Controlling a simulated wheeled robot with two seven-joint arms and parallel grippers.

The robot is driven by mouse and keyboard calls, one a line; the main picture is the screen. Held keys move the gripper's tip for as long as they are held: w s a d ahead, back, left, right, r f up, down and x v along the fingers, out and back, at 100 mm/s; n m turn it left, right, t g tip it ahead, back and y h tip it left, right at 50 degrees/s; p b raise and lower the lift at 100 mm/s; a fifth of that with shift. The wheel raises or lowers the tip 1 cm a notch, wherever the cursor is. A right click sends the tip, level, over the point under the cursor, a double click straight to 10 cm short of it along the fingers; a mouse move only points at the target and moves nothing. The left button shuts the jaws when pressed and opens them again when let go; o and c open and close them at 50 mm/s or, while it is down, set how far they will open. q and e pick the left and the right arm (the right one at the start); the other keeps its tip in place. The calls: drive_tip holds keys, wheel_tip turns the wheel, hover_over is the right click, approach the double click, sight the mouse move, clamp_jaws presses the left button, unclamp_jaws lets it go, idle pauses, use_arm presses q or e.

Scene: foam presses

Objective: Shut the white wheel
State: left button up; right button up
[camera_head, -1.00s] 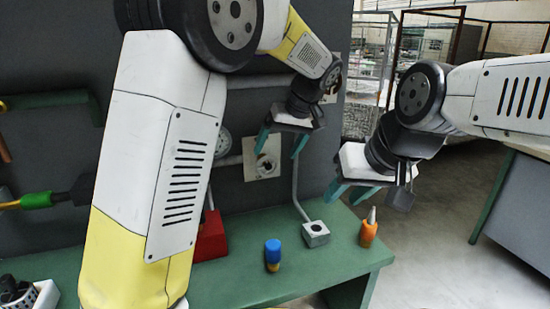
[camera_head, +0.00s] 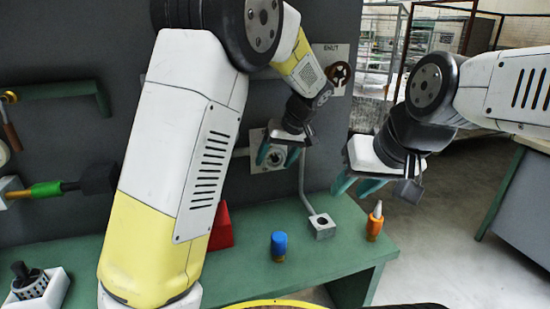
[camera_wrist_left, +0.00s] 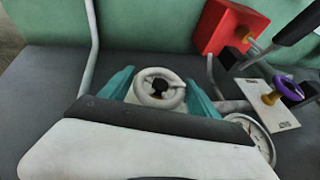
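The white wheel (camera_wrist_left: 160,88) is a round handwheel with a dark hub, seen in the left wrist view. It sits between the two teal fingers of my left gripper (camera_wrist_left: 161,92), one finger on each side. I cannot tell whether they touch its rim. In the head view my left gripper (camera_head: 278,155) is open in front of a pale wall plate (camera_head: 258,138), and its fingers partly cover the wheel there. My right gripper (camera_head: 356,185) is open and empty, above the right part of the green bench.
The green bench (camera_head: 330,262) holds a blue-capped item (camera_head: 279,246), a grey block (camera_head: 321,226), an orange bottle (camera_head: 375,222) and a red box (camera_head: 222,230). A brown wheel (camera_head: 340,73) is on the wall above. The left wrist view shows a gauge (camera_wrist_left: 254,138) and a purple wheel (camera_wrist_left: 287,89).

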use_arm(q)
drive_tip(key=c, duration=0.9)
drive_tip(key=shift+y, duration=0.6)
drive_tip(key=o, duration=1.4)
drive_tip(key=v, duration=0.7)
drive_tip(key=shift+d+r, duration=0.2)
drive_tip(key=shift+r, duration=0.15)
